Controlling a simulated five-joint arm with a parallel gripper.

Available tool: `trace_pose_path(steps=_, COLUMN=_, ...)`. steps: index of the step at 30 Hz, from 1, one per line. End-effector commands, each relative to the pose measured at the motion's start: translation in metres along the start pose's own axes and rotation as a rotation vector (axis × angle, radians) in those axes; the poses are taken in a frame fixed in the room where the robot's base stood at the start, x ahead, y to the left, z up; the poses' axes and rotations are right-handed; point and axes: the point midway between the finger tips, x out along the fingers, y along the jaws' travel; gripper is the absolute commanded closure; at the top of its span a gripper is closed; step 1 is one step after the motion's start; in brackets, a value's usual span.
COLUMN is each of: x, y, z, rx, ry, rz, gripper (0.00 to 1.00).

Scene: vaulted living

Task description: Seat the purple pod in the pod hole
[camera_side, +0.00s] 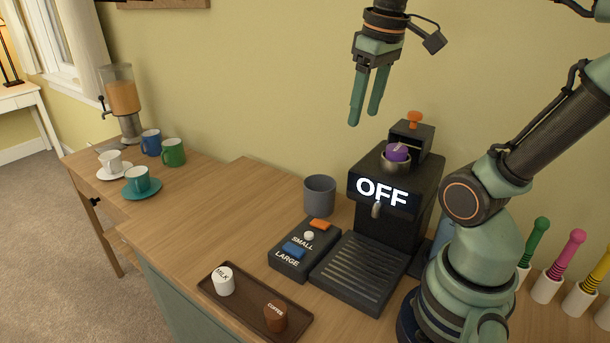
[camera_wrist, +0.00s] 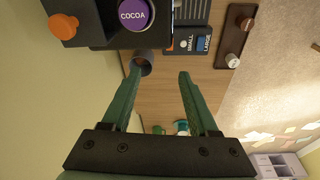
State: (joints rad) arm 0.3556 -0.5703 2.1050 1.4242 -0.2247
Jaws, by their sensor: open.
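The purple pod (camera_side: 397,152) sits at the round metal-rimmed pod hole (camera_side: 396,166) on top of the black coffee machine (camera_side: 386,205). Its top stands above the rim; I cannot tell how deep it sits. In the wrist view the purple pod (camera_wrist: 134,14) shows the word COCOA on its top. The machine's hinged lid with an orange knob (camera_side: 414,119) stands raised behind the pod. The machine's front reads OFF. My gripper (camera_side: 366,112) is open and empty, up and to the left of the pod in the side view, apart from it.
A grey cup (camera_side: 319,196) stands left of the machine. In front are a button box (camera_side: 304,248), a drip tray (camera_side: 359,272) and a wooden tray (camera_side: 252,304) with milk and coffee pods. Mugs and a juice dispenser (camera_side: 122,100) stand far left. Colored-handled tools (camera_side: 567,255) stand right.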

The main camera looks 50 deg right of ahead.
Motion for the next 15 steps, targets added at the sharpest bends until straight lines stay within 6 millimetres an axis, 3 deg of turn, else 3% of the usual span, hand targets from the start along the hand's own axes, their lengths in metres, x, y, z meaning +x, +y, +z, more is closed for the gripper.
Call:
trace_pose_path(steps=1, x=0.016, y=-0.021, z=-0.004, rx=-0.038, ry=0.054, rz=-0.006, gripper=0.4)
trace_pose_path(steps=6, x=0.052, y=-0.071, z=-0.014, rx=-0.095, ry=0.223, rz=-0.044, gripper=0.4)
trace_pose_path(steps=10, x=0.065, y=-0.093, z=-0.015, rx=-0.113, ry=0.295, rz=-0.074, gripper=0.4)
trace_pose_path(steps=15, x=0.069, y=-0.099, z=-0.015, rx=-0.114, ry=0.318, rz=-0.085, gripper=0.4)
